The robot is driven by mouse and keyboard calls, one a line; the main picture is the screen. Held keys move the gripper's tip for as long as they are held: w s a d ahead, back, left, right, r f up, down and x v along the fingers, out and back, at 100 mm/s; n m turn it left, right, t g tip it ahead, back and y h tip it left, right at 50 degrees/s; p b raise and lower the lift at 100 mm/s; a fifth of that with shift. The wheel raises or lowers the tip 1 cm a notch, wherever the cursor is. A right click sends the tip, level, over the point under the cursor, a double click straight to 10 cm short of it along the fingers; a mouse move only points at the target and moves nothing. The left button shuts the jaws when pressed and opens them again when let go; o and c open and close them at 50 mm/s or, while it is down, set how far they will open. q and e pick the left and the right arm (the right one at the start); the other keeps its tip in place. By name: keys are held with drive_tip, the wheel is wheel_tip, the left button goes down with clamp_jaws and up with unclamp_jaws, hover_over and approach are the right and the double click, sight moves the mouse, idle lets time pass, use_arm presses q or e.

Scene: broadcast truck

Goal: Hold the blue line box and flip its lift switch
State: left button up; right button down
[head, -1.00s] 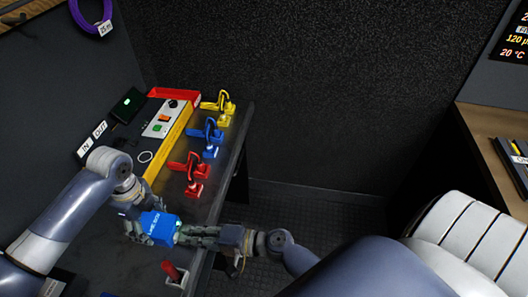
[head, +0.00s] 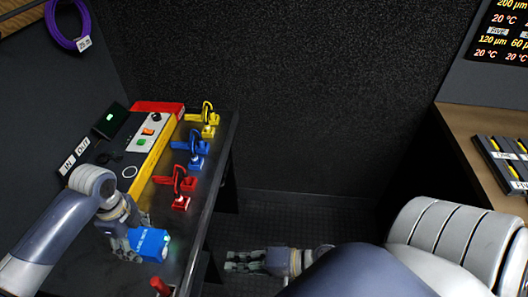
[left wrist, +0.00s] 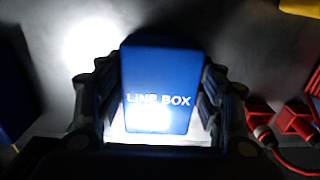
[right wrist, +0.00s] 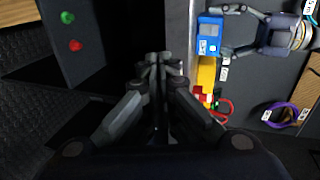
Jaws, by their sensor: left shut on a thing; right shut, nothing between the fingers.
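The blue line box (head: 148,244) is held above the dark desk by my left gripper (head: 124,243). In the left wrist view the box (left wrist: 160,72) stands between the two fingers (left wrist: 160,108), its "LINE BOX" lettering facing the camera. The box (right wrist: 209,36) also shows in the right wrist view, with a pale label on it. I cannot make out the lift switch. My right gripper (head: 231,261) is shut and empty, to the right of the box and apart from it, past the desk's edge. Its closed fingers (right wrist: 157,62) show in the right wrist view.
Red (head: 180,189), blue (head: 196,150) and yellow (head: 208,120) connectors line the desk's right edge. A yellow-sided panel (head: 152,152) with switches lies beside them. A red-handled item (head: 160,286) stands near the front. Open floor (head: 285,215) lies right of the desk.

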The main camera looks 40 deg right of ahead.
use_arm(q)
drive_tip(key=shift+w+a, duration=0.1)
use_arm(e)
drive_tip(key=s+d+f+g+h, duration=0.1)
drive_tip(key=s+f, duration=0.1)
drive_tip(key=f, duration=0.5)
drive_tip(key=s+d+f+n+g+h, duration=0.1)
drive_tip(key=s+f+g+h, duration=0.1)
drive_tip(key=f, duration=0.5)
drive_tip(key=s+d+f+g+h, duration=0.1)
drive_tip(key=s+f, duration=0.2)
drive_tip(key=f, duration=0.4)
drive_tip(key=shift+d+n+h, duration=0.25)
drive_tip(key=shift+n+h, duration=0.15)
drive_tip(key=shift+f, duration=0.1)
use_arm(q)
drive_tip(key=o, duration=1.4)
